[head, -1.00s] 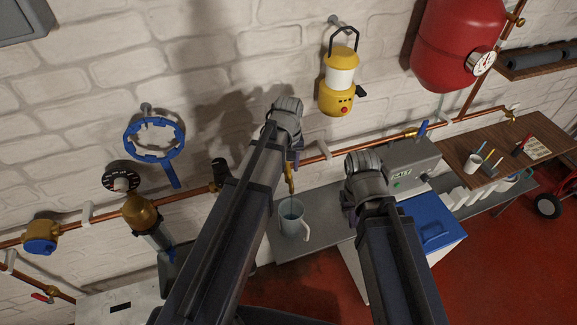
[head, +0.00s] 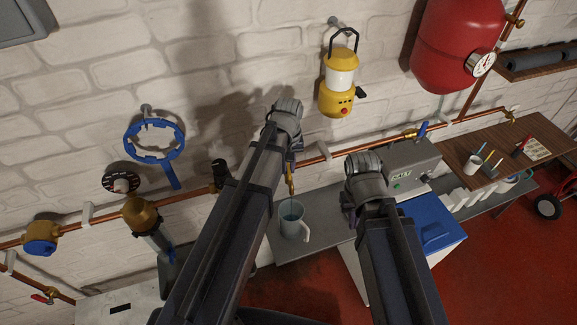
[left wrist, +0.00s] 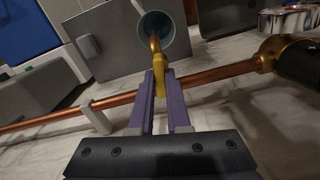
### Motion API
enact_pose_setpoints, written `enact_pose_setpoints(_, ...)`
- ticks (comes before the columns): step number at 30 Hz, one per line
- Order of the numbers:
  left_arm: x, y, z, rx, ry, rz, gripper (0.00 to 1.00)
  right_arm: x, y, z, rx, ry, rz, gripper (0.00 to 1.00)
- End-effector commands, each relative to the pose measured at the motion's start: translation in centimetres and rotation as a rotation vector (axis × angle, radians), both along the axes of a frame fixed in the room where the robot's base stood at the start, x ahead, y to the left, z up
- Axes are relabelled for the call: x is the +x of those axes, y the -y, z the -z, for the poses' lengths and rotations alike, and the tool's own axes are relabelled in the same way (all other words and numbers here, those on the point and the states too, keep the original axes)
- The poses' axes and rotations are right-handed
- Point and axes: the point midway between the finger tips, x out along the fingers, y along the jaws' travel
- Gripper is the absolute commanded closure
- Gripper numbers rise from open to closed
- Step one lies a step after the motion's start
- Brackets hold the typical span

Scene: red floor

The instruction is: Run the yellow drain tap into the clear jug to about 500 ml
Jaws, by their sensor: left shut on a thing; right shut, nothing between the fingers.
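The yellow drain tap (head: 291,181) hangs below the copper pipe. My left gripper (head: 294,158) is shut on its yellow lever, which shows between the fingers in the left wrist view (left wrist: 160,82). The clear jug (head: 294,231) stands upright on the grey bench under the tap, handle towards the lower right. Its open mouth also shows in the left wrist view (left wrist: 183,40), with the tap's spout over it. The inside looks bluish; I cannot read a level or marks. My right gripper (head: 348,205) is shut and empty, right of the jug, its fingers mostly hidden.
The copper pipe (head: 335,151) runs along the brick wall. A grey box (head: 412,165) and a blue-lidded white box (head: 432,226) stand right of the jug. A yellow lantern (head: 338,95) and a blue ring wrench (head: 171,176) hang on the wall.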

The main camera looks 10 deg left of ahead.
Motion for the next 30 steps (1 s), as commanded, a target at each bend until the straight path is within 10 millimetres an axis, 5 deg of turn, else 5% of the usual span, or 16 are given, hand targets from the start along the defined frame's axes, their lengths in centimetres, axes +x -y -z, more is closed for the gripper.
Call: enact_pose_setpoints(30, -0.01, 0.00, 0.01, 0.000, 0.000, 0.878, 1.00, 0.00, 0.00, 0.01, 0.000, 0.000, 0.000, 1.00)
